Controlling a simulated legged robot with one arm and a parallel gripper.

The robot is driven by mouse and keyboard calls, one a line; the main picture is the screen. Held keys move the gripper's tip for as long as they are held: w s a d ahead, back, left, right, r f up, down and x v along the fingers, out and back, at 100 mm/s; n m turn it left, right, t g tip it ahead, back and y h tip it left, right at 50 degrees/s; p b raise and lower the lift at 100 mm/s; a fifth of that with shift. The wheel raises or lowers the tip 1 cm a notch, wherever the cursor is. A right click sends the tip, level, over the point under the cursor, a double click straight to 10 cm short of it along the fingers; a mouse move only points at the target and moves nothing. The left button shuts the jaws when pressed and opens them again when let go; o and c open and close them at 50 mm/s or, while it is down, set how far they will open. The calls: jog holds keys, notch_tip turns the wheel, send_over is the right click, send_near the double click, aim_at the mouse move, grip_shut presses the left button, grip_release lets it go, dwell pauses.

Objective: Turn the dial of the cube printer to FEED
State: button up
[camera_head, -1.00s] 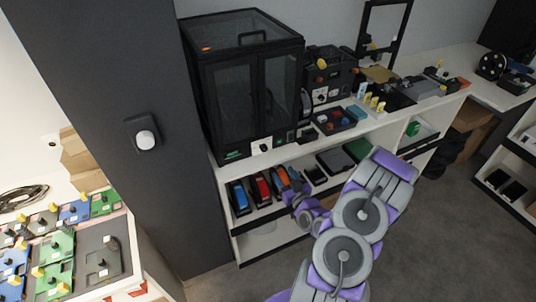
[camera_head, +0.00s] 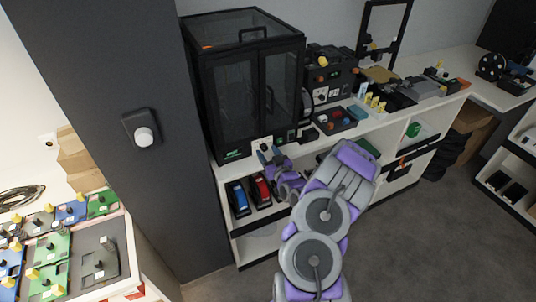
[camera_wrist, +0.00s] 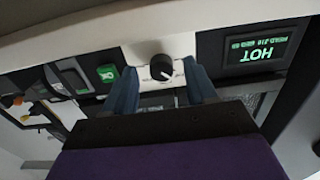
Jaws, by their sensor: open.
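The cube printer (camera_head: 240,90) is the large black cabinet with glass doors on the left of the bench. Its dial (camera_wrist: 161,66) is a round black knob with a white pointer mark on a white plate in the wrist view. The mark points to the lower right there; the lettering is too small to read. A screen (camera_wrist: 262,48) beside it reads HOT, upside down. My gripper (camera_head: 268,156) is at the printer's lower front. Its blue fingers are open on either side of the dial in the wrist view (camera_wrist: 161,78); I cannot tell whether they touch it.
A green switch (camera_wrist: 108,73) sits on the panel beside the dial. Blue (camera_head: 239,197) and red (camera_head: 261,190) items stand on the shelf below my gripper. A tray of small parts (camera_head: 336,121) is right of the printer. The floor at the right is clear.

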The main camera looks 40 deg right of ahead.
jog(key=shift+w+a+r, duration=0.1)
jog(key=shift+w, duration=0.25)
jog(key=shift+d, duration=0.3)
jog(key=shift+c, duration=1.4)
jog(key=shift+a, duration=0.15)
grip_shut()
